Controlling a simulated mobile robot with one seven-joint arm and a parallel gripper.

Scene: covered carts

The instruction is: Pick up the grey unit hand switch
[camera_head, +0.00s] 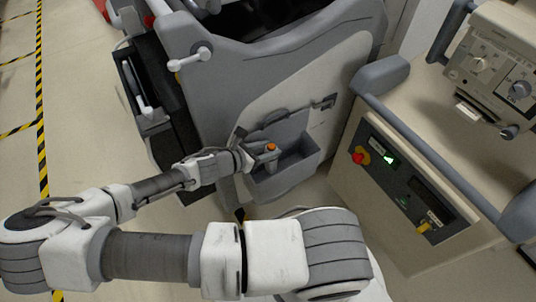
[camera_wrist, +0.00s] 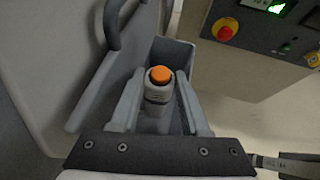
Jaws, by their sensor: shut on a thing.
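The grey hand switch (camera_wrist: 158,96) has an orange button on top and stands upright between my gripper's fingers in the wrist view. It also shows in the head view (camera_head: 271,152), at the open grey bin on the side of the grey cart. My gripper (camera_wrist: 157,98) is shut on the hand switch, with one finger on each side of it. In the head view my gripper (camera_head: 262,155) reaches the bin from the left.
The grey bin (camera_head: 290,183) is fixed to the grey cart (camera_head: 270,75). A beige cart (camera_head: 400,215) with a red knob (camera_head: 361,156) and a green-lit switch stands close on the right. Floor at the left is open.

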